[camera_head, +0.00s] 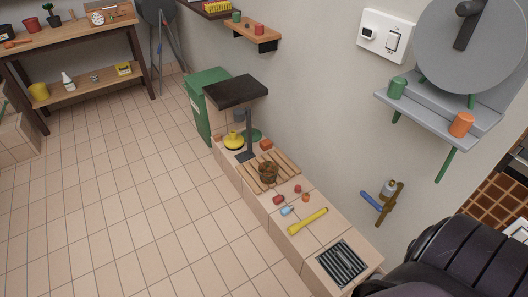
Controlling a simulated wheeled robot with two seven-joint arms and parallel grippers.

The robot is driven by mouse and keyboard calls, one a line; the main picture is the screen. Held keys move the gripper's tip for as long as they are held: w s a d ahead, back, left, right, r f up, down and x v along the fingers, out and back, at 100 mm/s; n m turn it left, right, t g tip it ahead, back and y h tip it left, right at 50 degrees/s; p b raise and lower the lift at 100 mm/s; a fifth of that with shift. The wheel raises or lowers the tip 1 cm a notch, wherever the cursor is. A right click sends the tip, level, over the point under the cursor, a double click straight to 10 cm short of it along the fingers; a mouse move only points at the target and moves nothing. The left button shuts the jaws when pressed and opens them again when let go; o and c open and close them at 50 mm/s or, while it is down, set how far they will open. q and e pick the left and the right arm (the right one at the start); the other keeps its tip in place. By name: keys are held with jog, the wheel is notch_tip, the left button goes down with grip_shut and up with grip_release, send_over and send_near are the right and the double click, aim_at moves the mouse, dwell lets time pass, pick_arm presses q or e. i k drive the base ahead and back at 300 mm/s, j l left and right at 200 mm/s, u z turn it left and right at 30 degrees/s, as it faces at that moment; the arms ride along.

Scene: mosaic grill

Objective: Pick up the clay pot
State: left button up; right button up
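A small brown pot (268,173), which looks like the clay pot, stands upright on a slatted wooden board (284,164) on the low tiled ledge along the wall. Its contents are too small to make out. A reddish pot (31,25) also stands on the wooden table at the far left. Neither of my grippers shows in this view, so nothing is seen touching either pot.
The tiled ledge (322,241) also holds a yellow tool (307,221), a black grate (342,262) and small coloured items. A dark-topped stand (236,91) rises behind the brown pot. A large dark rounded object (455,258) fills the lower right. The tiled floor (150,180) is clear.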

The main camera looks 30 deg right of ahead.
aim_at(268, 170)
jog(key=i+z, duration=0.2)
jog(key=i, duration=0.45)
jog(key=i+j+z, duration=0.15)
jog(key=i, duration=0.5)
jog(key=j, duration=0.1)
